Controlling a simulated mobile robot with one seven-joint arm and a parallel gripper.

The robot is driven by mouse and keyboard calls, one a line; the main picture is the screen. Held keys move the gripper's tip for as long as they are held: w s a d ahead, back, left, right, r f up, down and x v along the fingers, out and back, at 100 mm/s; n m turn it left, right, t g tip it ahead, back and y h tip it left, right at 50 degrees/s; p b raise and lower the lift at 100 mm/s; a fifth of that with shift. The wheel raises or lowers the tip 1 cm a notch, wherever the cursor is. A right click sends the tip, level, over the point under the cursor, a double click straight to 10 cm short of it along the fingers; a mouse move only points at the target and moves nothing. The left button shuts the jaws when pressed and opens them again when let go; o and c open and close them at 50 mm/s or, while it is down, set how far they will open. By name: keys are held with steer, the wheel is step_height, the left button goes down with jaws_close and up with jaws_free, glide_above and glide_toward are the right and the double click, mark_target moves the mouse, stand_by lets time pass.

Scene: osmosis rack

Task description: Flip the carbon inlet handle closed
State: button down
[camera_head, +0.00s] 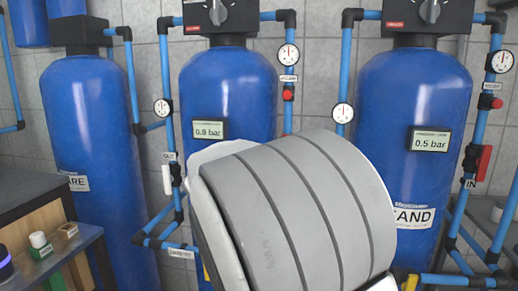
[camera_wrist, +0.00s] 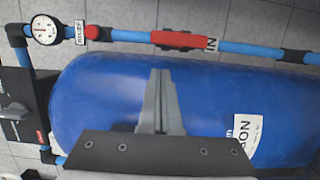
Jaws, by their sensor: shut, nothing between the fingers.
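In the wrist view, the carbon inlet handle (camera_wrist: 180,40) is a red lever on a blue pipe, beside a label ending in "IN". It lies along the pipe. The blue carbon tank (camera_wrist: 95,100) lies sideways in this view, its label partly showing "ON". My gripper (camera_wrist: 161,73) is shut and empty in front of the tank, its tips pointing toward the pipe and apart from the handle in the picture. In the head view, the carbon tank is the middle one (camera_head: 228,90); my grey arm link hides its lower right, the inlet handle and my gripper.
The sand tank (camera_head: 412,90) stands right, with its own red inlet handle (camera_head: 484,163). A white handle (camera_head: 167,180) is on the carbon tank's left pipe. Another blue tank (camera_head: 92,130) and a bench (camera_head: 40,200) stand left. A gauge (camera_wrist: 44,29) sits on the inlet pipe.

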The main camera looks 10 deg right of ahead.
steer(key=shift+w, duration=0.1)
steer(key=x, duration=1)
